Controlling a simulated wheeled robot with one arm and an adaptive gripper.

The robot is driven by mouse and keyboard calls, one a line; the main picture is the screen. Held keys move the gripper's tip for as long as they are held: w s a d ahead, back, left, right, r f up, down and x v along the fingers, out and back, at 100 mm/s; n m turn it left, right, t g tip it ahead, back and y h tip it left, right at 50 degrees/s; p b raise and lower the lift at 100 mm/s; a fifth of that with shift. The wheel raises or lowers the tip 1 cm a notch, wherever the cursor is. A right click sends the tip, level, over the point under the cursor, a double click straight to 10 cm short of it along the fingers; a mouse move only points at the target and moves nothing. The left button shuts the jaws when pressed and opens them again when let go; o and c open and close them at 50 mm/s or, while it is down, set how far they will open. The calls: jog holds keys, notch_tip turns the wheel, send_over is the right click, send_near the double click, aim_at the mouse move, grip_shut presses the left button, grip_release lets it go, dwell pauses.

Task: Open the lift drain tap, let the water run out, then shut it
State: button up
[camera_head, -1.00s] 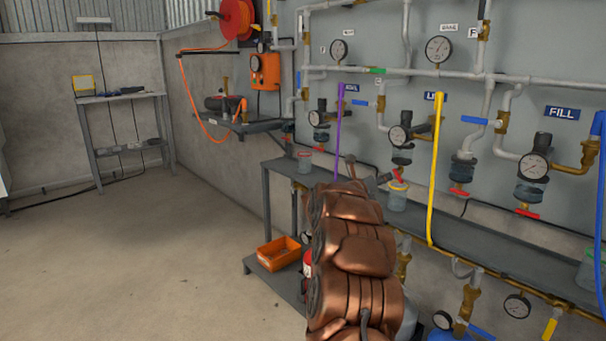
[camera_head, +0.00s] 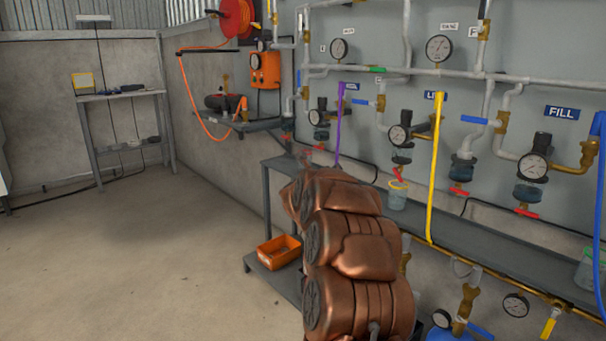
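The label starting "LI" (camera_head: 434,97) on the back panel is partly covered by a yellow upright pipe. Below and left of it hangs a gauged regulator unit (camera_head: 399,135) with a clear bowl. A small red tap handle (camera_head: 402,160) shows at the bowl's bottom; I cannot tell whether it is open or shut. A clear jar (camera_head: 397,199) with a yellow-orange rim stands below it on the grey shelf. My copper arm fills the lower middle. My gripper is hidden behind it, so I cannot see what it touches.
A FILL unit (camera_head: 533,167) with its own red tap hangs at right. The yellow pipe (camera_head: 435,180) stands in front of the bench. An orange bin (camera_head: 278,251) sits on the low shelf. The floor at left is clear.

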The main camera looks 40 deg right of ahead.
jog(key=w+a+n+t+y, duration=0.3)
jog(key=w+a+n, duration=0.1)
jog(key=a, duration=0.4)
jog(key=shift+w+a+r+n, duration=0.15)
jog(key=shift+w+a+n, duration=0.15)
jog(key=shift+n, duration=0.3)
